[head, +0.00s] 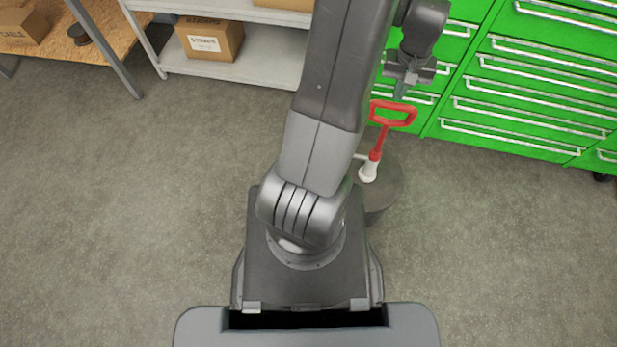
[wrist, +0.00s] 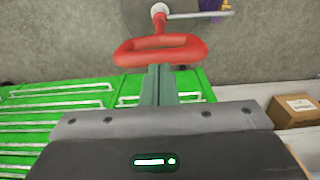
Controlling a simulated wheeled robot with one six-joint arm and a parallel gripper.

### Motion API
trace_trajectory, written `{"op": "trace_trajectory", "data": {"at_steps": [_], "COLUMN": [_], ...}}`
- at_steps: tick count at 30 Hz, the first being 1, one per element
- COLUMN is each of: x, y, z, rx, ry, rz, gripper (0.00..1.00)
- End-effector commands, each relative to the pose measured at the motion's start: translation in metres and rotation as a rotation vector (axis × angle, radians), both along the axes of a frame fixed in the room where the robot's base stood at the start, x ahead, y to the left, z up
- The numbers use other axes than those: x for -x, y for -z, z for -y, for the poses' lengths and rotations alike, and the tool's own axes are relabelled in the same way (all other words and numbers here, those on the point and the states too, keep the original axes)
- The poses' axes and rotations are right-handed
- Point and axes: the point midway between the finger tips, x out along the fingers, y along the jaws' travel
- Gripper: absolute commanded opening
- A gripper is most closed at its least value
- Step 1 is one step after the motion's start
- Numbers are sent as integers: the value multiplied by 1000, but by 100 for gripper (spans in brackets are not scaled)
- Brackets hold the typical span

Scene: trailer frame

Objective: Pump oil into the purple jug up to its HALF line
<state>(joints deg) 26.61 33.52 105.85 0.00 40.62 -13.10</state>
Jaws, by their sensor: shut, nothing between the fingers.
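The hand pump has a red loop handle (head: 393,113) on a red rod, with a white base (head: 368,172) on top of a dark grey drum (head: 385,195). In the wrist view the red handle (wrist: 160,50) lies just beyond my fingertips. My gripper (head: 401,94) is shut and empty, close to the handle; I cannot tell whether it touches. My shut fingers also show in the wrist view (wrist: 160,78). A thin pale spout runs right from the pump to a sliver of the purple jug (wrist: 212,5) at the top edge. Its lines and oil level are not visible.
Green drawer cabinets (head: 530,85) stand behind the pump at the right. A grey shelf (head: 255,67) with cardboard boxes (head: 209,38) and a wooden bench (head: 90,42) are at the back left. The grey floor is clear to the left and right.

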Motion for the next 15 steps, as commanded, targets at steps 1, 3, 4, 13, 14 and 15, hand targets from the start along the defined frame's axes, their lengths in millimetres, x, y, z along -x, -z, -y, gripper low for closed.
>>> {"op": "trace_trajectory", "data": {"at_steps": [1,3,4,13,14,15], "x": [0,0,0,0,0,0], "y": [1,3,4,20,21,23], "z": [0,0,0,0,0,0], "rx": [0,0,0,0,0,0], "ry": [0,0,0,0,0,0], "rz": [0,0,0,-1,-1,-1], "gripper": [0,0,0,0,0,0]}}
